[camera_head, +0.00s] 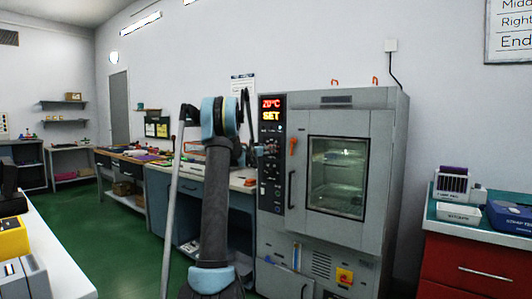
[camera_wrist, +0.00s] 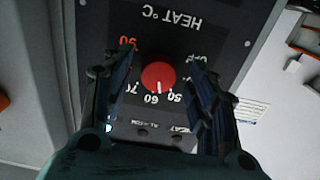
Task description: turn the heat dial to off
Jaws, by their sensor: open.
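The heat dial (camera_wrist: 158,77) is a round red knob on a black panel marked HEAT °C, which appears upside down in the wrist view. Its white mark points down in the picture, close to the 60 and toward the 50. The OFF label (camera_wrist: 188,57) is partly covered by a finger. My gripper (camera_wrist: 160,72) is open, with one finger on each side of the dial; I cannot tell whether they touch it. In the head view my gripper (camera_head: 255,153) is at the control panel of the grey oven (camera_head: 378,150), and the dial is hidden there.
An orange handle (camera_head: 293,147) sits beside the windowed door. A red-drawer bench (camera_head: 478,258) stands right; a grey-blue bench (camera_head: 205,200) stands left. Green floor is open at left.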

